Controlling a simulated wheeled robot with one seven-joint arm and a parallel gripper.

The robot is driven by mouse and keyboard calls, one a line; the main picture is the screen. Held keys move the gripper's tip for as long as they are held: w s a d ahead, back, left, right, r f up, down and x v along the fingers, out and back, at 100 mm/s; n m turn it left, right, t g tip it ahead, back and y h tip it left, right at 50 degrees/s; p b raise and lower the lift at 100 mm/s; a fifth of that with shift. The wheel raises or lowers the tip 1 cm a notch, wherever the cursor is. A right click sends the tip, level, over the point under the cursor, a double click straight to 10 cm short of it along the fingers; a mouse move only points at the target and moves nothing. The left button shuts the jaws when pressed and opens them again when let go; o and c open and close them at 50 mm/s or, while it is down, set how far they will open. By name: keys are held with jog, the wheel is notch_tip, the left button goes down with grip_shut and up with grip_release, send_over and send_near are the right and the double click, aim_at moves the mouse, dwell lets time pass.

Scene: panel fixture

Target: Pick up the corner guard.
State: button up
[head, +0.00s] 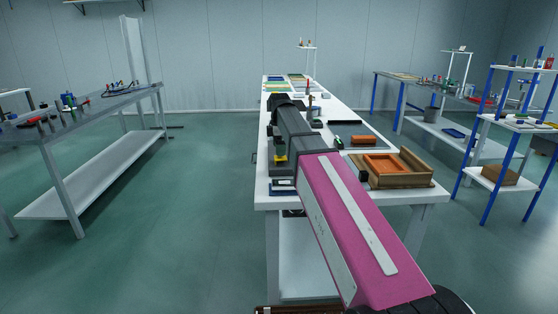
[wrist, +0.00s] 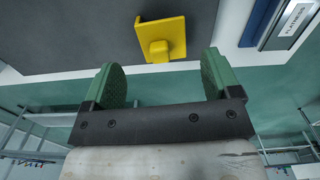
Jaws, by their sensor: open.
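A yellow piece with a flat plate and a raised block, which looks like the corner guard (wrist: 168,38), lies on a dark grey surface (wrist: 80,42) in the wrist view. My gripper (wrist: 160,78) is open and empty, with its two green-padded fingers spread wide. The yellow piece is just beyond the fingertips, roughly centred between them and apart from both. In the head view a small yellow patch (head: 280,158) shows beside my arm at the table's left edge; my arm hides much around it.
The long white table (head: 262,200) has an orange tray in a wooden frame (head: 405,168) and an orange-brown block (head: 363,140) right of my arm. In the wrist view, a blue item and a labelled grey item (wrist: 290,25) lie at the right. Open floor is left of the table.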

aim_at(279, 158)
jog(key=f, duration=0.4)
jog(key=shift+s, duration=0.2)
jog(key=c, duration=1)
